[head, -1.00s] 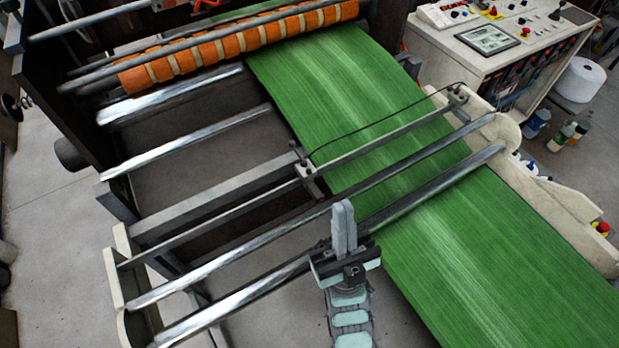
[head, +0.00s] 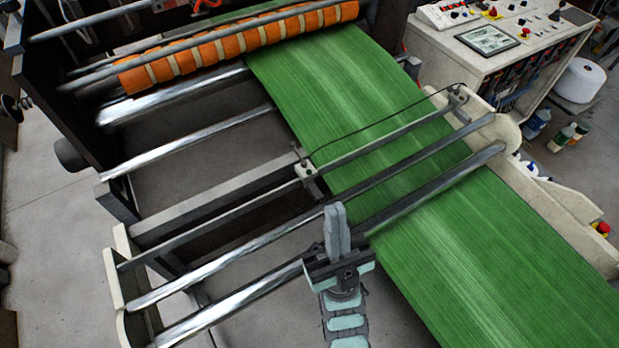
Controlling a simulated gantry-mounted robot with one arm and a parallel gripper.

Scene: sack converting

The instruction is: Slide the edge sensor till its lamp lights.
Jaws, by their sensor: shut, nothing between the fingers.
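The edge sensor (head: 308,171) is a small pale bracket on the cross rail, right beside the left edge of the green web (head: 400,165). A thin dark cable runs from it to the right end of the rail. I cannot make out a lit lamp on it. My gripper (head: 336,212) is in the lower middle of the head view, its two grey fingers together and empty. It appears in front of the polished rollers, nearer the camera than the sensor, and looks apart from it.
Polished rollers (head: 225,303) and the cross rail (head: 220,220) span the frame. An orange-banded roller (head: 235,45) lies at the back. A control desk (head: 490,40) stands at the upper right. Floor shows between the rollers on the left.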

